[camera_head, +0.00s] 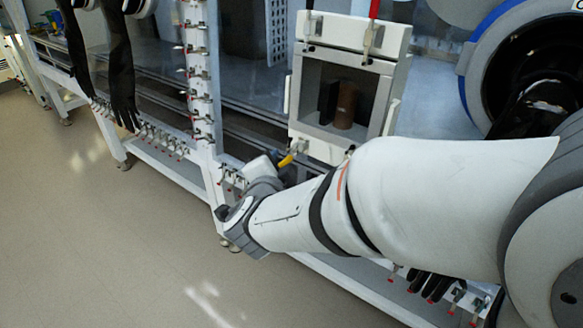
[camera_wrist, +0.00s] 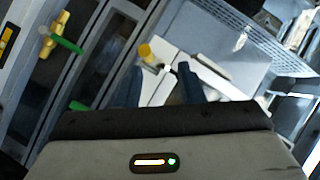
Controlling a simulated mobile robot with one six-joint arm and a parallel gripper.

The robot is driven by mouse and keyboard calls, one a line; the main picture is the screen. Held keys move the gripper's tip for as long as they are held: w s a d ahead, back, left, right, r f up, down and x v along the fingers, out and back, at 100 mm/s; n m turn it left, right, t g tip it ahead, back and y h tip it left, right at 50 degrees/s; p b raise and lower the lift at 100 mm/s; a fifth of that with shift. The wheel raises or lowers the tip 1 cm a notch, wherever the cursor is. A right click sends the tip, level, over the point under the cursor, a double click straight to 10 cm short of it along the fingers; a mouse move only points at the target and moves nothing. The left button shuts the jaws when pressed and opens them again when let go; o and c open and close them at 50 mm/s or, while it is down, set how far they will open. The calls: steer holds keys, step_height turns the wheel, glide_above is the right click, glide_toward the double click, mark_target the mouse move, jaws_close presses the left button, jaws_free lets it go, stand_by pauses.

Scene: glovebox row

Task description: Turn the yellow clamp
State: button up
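A small yellow clamp handle (camera_head: 286,160) shows in the head view, just below the lower left corner of the box with the open window and close to the end of my arm. In the wrist view a yellow clamp end (camera_wrist: 146,51) shows just beyond my gripper (camera_wrist: 160,75), ahead of the gap between its two dark fingers and nearer the left one. The fingers are apart and I see nothing held between them. I cannot tell whether either finger touches the clamp. My arm hides part of this area in the head view.
A yellow and green handle (camera_wrist: 60,38) shows at the upper left of the wrist view. A windowed box (camera_head: 297,95) holds a brown cylinder (camera_head: 346,105). Red-tipped clamps line the white post (camera_head: 202,85). Black gloves (camera_head: 122,70) hang at left. The floor (camera_head: 100,230) is clear.

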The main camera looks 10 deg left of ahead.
mark_target(284, 162)
steer(key=shift+m+h, duration=0.5)
steer(key=shift+h, duration=0.2)
steer(key=w+f, duration=0.1)
steer(key=w, duration=0.1)
steer(key=w+f, duration=0.1)
steer(key=w, duration=0.1)
steer(key=w+f+b, duration=0.1)
steer(key=w, duration=0.1)
steer(key=shift+w+a+f, duration=0.25)
steer(key=shift+c, duration=0.4)
jaws_close()
